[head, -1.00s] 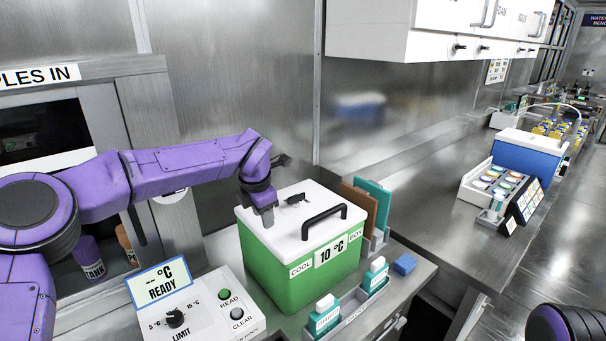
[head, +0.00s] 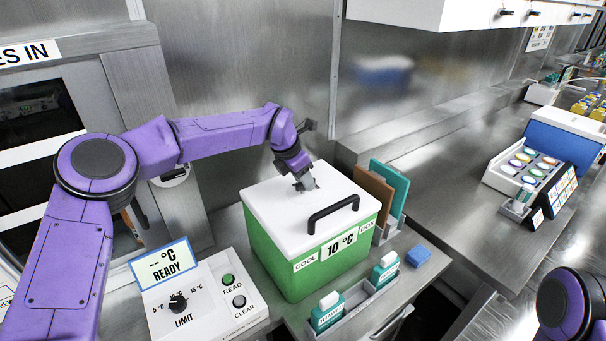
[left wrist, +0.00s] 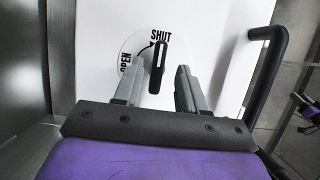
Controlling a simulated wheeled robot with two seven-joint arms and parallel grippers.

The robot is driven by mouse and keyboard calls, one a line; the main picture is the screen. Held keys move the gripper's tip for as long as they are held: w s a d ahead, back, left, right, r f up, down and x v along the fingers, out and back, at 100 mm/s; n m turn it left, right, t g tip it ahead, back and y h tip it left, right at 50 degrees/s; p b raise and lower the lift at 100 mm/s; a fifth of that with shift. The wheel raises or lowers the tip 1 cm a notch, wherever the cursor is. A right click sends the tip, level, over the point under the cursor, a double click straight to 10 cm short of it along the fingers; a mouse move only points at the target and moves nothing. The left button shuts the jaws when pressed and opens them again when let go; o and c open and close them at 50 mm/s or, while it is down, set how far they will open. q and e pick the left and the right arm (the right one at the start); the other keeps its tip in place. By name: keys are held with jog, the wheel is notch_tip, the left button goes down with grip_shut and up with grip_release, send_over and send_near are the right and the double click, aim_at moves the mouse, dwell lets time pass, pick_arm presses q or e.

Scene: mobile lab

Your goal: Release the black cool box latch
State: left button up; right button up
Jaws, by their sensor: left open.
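The cool box (head: 312,264) is green with a white lid (head: 270,208) and a black carry handle (head: 333,212); its front reads "COOL BOX 10 °C". In the left wrist view, the black latch (left wrist: 157,68) on the lid points at the word "SHUT"; "OPEN" is printed to its left, with a curved arrow between them. My left gripper (head: 305,184) is over the lid and hides most of the latch in the head view. In the left wrist view its open fingers (left wrist: 158,88) lie on either side of the latch; contact is not clear.
The white control box (head: 205,300) with a "READY" display stands left of the cool box. Teal-labelled bottles (head: 328,312) stand in a tray in front. A brown board and a teal board (head: 392,186) stand close to the right, and a blue block (head: 418,256) lies nearby.

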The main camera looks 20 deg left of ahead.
pick_arm(q)
jog(key=shift+w+f, duration=0.55)
jog(key=shift+w, duration=0.15)
jog(key=shift+s+a+r, duration=0.1)
jog(key=shift+s+r, duration=0.1)
jog(key=shift+s, duration=0.05)
jog(key=shift+s+r, duration=0.25)
jog(key=shift+s, duration=0.1)
jog(key=c, duration=0.5)
jog(key=shift+s, duration=0.1)
grip_shut()
pick_arm(e)
jog(key=shift+a, duration=0.1)
pick_arm(q)
jog(key=shift+f, duration=0.1)
